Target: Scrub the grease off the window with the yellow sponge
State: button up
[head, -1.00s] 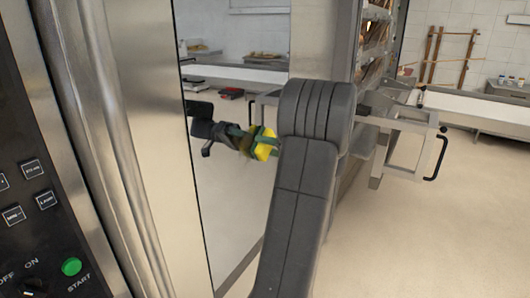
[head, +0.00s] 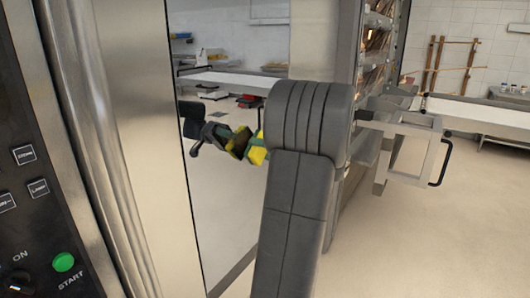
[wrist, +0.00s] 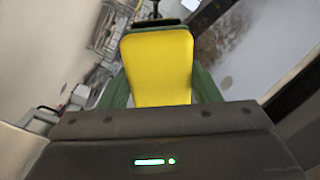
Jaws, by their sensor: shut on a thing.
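The window (head: 225,225) is a tall mirror-like pane left of my arm in the head view, reflecting the room and my gripper. The yellow sponge (head: 257,156) shows at the pane, partly hidden by my arm, with its reflection beside it. I cannot tell whether it touches the glass. In the wrist view the sponge (wrist: 157,68) sits between the green fingers of my gripper (wrist: 160,88), which is shut on it. A brown grease smear (wrist: 214,46) shows beyond the sponge, to its right. No grease is clear in the head view.
A steel post (head: 110,150) and a control panel (head: 40,230) with a green start button stand at the left. A rack (head: 372,60) with a handled frame (head: 415,150) stands right of my arm. The floor (head: 440,240) at right is clear.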

aim_at(254, 157)
jog(key=shift+s+a+f+b, duration=0.15)
jog(key=shift+s+a+b, duration=0.05)
jog(key=shift+s+b, duration=0.1)
jog(key=shift+s+a+b, duration=0.8)
jog(key=shift+s+b, duration=0.05)
jog(key=shift+s, duration=0.15)
jog(key=shift+s+a+b, duration=0.65)
jog(key=shift+s+b, duration=0.15)
jog(key=shift+b, duration=0.1)
jog(key=shift+s+a+b, duration=0.75)
jog(key=shift+s, duration=0.2)
jog(key=shift+s+a+b, duration=0.7)
jog(key=shift+s+a, duration=0.05)
jog(key=shift+s, duration=0.2)
jog(key=shift+a+r+p, duration=0.1)
jog(key=shift+r+p, duration=0.7)
jog(key=shift+r, duration=0.75)
jog(key=shift+w+d+f+b, duration=0.1)
jog(key=shift+w+d+b, duration=0.15)
jog(key=shift+w, duration=0.3)
jog(key=shift+w+d+b, duration=0.1)
jog(key=shift+w+d, duration=0.15)
jog(key=shift+w, duration=0.25)
jog(key=shift+w+d, duration=0.4)
jog(key=shift+w, duration=0.3)
jog(key=shift+w+d, duration=0.45)
jog(key=shift+w, duration=0.2)
jog(key=shift+w+d, duration=0.4)
jog(key=shift+w, duration=0.3)
